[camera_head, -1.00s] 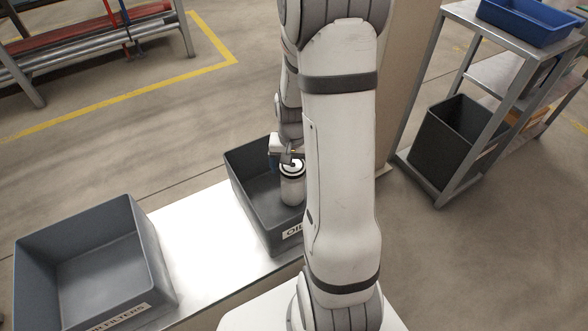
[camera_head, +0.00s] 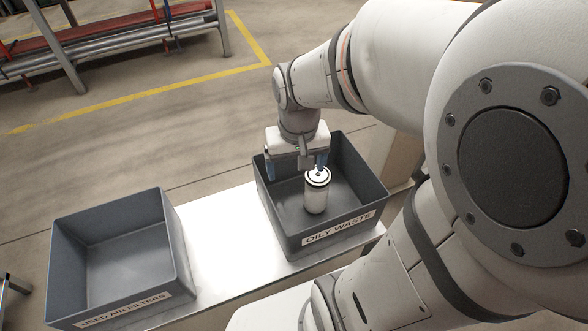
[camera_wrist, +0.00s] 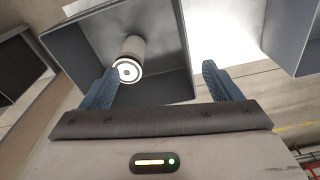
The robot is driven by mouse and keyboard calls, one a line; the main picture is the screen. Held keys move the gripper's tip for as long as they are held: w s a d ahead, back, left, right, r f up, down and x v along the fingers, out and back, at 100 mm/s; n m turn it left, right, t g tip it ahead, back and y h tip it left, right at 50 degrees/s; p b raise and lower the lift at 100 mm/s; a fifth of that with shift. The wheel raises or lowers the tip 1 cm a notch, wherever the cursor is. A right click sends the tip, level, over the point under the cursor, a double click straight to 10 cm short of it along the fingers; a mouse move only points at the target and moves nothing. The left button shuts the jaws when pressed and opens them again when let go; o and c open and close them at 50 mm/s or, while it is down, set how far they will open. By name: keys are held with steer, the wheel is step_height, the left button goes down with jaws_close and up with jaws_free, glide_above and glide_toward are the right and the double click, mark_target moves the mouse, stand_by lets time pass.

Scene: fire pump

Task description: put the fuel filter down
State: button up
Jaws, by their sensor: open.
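The fuel filter (camera_head: 316,192) is a white cylinder with a dark ring around its top. It stands upright inside the grey bin labelled OILY WASTE (camera_head: 336,233). My gripper (camera_head: 297,172) is open and empty above the bin, just behind and beside the filter. In the wrist view the filter (camera_wrist: 130,58) lies beyond the left blue finger, and the two fingers (camera_wrist: 160,88) are spread wide with nothing between them.
A second grey bin labelled USED AIR FILTERS (camera_head: 122,307) stands to the left and looks empty. Bare metal table top (camera_head: 215,235) lies between the bins. A rack with pipes (camera_head: 130,40) stands on the floor at the back left.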

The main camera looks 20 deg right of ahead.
steer(key=shift+n, duration=0.9)
steer(key=s, duration=0.1)
steer(key=s+a+r, duration=0.1)
steer(key=s+a, duration=0.1)
steer(key=s, duration=0.1)
steer(key=shift+s+r, duration=0.1)
steer(key=shift+r, duration=0.25)
step_height(320, 180, up, 26)
steer(key=t+p, duration=0.1)
steer(key=p, duration=2.2)
steer(key=shift+r+t+p, duration=0.2)
steer(key=shift+t+p, duration=0.15)
steer(key=shift+t, duration=0.05)
steer(key=shift+s, duration=0.1)
